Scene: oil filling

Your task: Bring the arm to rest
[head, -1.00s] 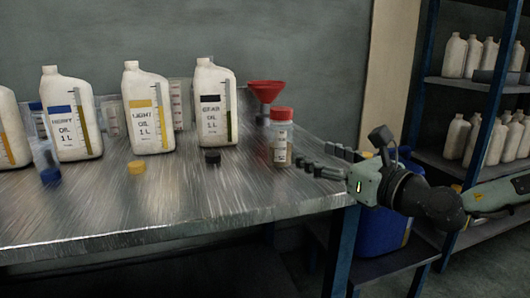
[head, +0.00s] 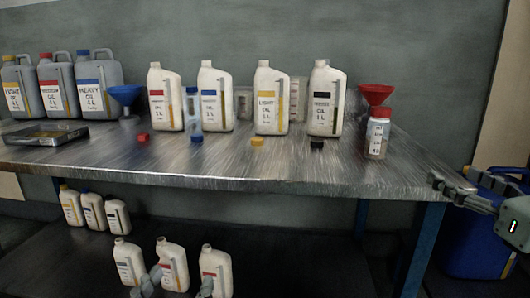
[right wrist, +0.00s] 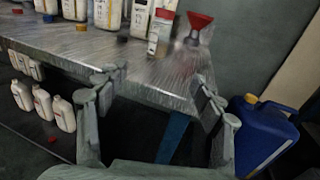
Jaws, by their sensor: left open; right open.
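My right gripper (head: 455,190) is at the right edge of the head view, beside the table's right end, its jaws apart and empty. In the right wrist view its two fingers (right wrist: 158,84) are spread, with nothing between them but the table edge beyond. My left gripper (head: 178,281) shows only its fingertips at the bottom of the head view, apart and empty, in front of several white bottles (head: 128,262) low down. The rest of my left arm is out of view.
The metal table (head: 300,178) carries white oil bottles (head: 327,100), loose caps, a red-lidded jar (head: 377,138), a red funnel (head: 375,94), a blue funnel (head: 126,98) and grey canisters (head: 98,84). A blue jug (head: 478,240) stands right of the table, near my right gripper.

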